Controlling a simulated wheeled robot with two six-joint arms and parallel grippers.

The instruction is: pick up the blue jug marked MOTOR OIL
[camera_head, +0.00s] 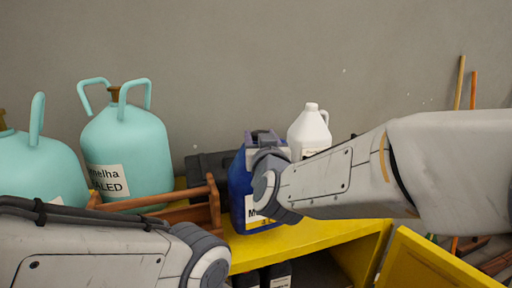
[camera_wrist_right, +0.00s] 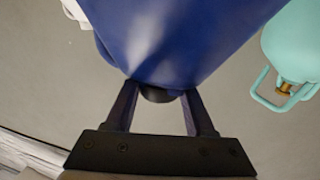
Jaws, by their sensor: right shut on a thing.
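The blue jug (camera_head: 240,193) stands upright at the yellow cabinet top, with a white label partly showing near its base; only the start of the lettering is readable. I cannot tell whether its base touches the surface. My right gripper (camera_wrist_right: 156,94) is shut on the blue jug at its top, with the two dark fingers either side of a black part. In the right wrist view the jug's blue body (camera_wrist_right: 175,35) fills the upper middle. In the head view my right wrist hides the jug's right side. My left forearm shows at lower left, but its gripper is out of view.
A white jug (camera_head: 309,131) stands behind right. A wooden carrier (camera_head: 205,209) and a dark case (camera_head: 206,164) are close on the left. Teal tanks (camera_head: 125,150) stand further left. The yellow cabinet top (camera_head: 310,236) is bare at front; its door (camera_head: 425,262) hangs open.

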